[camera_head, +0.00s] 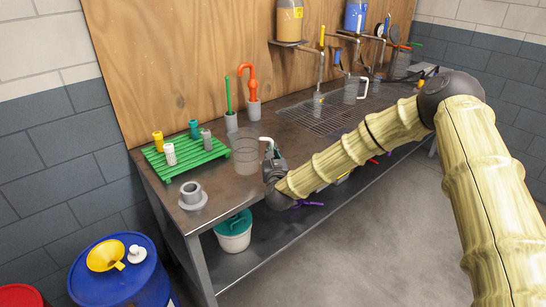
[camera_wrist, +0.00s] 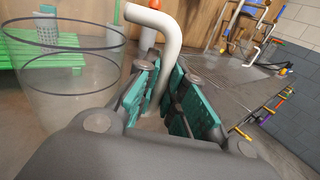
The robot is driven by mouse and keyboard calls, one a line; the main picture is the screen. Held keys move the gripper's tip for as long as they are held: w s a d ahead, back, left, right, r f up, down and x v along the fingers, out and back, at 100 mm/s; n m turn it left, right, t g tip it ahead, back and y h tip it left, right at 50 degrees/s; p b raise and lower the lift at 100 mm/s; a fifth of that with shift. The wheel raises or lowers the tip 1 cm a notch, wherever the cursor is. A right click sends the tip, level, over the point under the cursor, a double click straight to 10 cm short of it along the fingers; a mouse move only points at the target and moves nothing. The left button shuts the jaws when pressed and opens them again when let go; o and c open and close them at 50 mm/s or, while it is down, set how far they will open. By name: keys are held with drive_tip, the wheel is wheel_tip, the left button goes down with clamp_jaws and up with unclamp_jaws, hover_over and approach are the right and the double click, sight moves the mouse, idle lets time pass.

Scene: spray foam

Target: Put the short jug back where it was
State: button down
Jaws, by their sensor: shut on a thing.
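The short jug (camera_head: 240,160) is clear, with a white bent handle. It is upright near the table's front edge, right of the green rack. I cannot tell whether its base touches the table. My gripper (camera_head: 269,148) is at its right side, shut on the handle. In the wrist view the jug (camera_wrist: 75,95) fills the left side, and its white handle (camera_wrist: 168,38) runs down between the green finger pads of my gripper (camera_wrist: 168,98). The lower end of the handle is hidden by the fingers.
A green slatted rack (camera_head: 185,156) with several small cups stands left. A grey flanged ring (camera_head: 192,193) sits at the near corner. Two grey holders with green and red tools (camera_head: 252,90) stand behind. A drain grate (camera_head: 325,118) and another clear jug (camera_head: 351,92) are farther right.

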drive_tip(key=shift+w, duration=0.4)
drive_tip(key=shift+f+p, duration=0.95)
drive_tip(key=shift+f, duration=0.8)
drive_tip(key=shift+f+b, duration=0.2)
drive_tip(key=shift+b, duration=0.1)
drive_tip(key=c, duration=1.5)
unclamp_jaws()
drive_tip(key=shift+r, duration=0.1)
drive_tip(key=shift+s, duration=0.1)
drive_tip(key=shift+s+d+r+b, duration=0.15)
drive_tip(key=shift+s+b, duration=0.8)
drive_tip(key=shift+s, duration=2.05)
drive_tip(key=shift+s+d+f+b, duration=0.1)
drive_tip(key=shift+s+b, duration=0.8)
drive_tip(key=shift+s, duration=2.05)
